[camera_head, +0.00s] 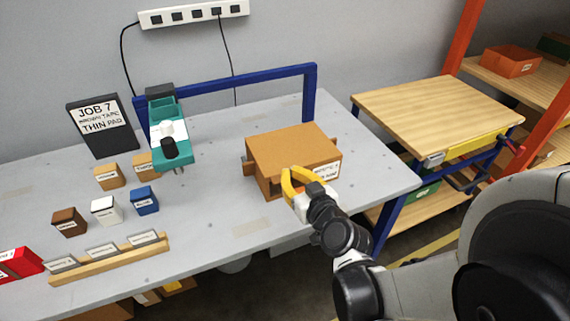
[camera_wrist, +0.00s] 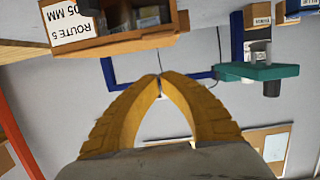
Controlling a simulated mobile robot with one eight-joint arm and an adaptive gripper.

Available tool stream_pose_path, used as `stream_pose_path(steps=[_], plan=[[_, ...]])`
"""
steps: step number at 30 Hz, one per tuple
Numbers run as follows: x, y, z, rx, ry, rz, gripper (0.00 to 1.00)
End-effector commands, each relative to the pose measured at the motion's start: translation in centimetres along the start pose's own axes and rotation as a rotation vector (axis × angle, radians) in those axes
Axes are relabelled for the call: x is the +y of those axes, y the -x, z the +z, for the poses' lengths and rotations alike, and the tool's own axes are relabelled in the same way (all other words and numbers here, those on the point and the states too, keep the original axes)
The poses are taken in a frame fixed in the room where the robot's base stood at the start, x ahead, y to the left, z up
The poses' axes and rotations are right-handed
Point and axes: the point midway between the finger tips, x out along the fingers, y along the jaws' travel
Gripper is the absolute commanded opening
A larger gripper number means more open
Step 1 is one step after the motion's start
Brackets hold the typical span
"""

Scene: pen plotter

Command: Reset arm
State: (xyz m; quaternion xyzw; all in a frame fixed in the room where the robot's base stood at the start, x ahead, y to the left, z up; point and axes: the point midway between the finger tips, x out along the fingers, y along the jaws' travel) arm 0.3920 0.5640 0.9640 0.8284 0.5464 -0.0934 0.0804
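My gripper (camera_head: 290,172) is in front of the orange-brown box (camera_head: 295,144) on the grey table, near the table's front edge. Its yellow fingers overlap the box's open front in the head view. In the wrist view the two fingertips of my gripper (camera_wrist: 159,78) meet, and nothing shows between them. The box (camera_wrist: 120,42) also shows there, apart from the fingertips, upside down, with a white label reading "ROUTE 5" and some items inside that I cannot make out.
A teal plotter carriage (camera_head: 172,146) hangs on a blue gantry (camera_head: 240,76) left of the box. Small labelled blocks, including a blue block (camera_head: 145,201), and a wooden rack (camera_head: 110,262) stand at the left. A wooden side table (camera_head: 435,105) stands at the right. Air around my gripper looks clear.

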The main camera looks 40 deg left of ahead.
Motion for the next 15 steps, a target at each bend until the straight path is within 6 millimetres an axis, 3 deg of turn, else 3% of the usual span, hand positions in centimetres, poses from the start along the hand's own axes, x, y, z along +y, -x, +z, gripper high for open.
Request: stream_pose_path(steps=[6,15], plan=[[0.1,3.8,-0.1,0.000,-0.001,0.001,0.00],[0.1,4.8,0.1,0.000,0.000,0.000,0.00]])
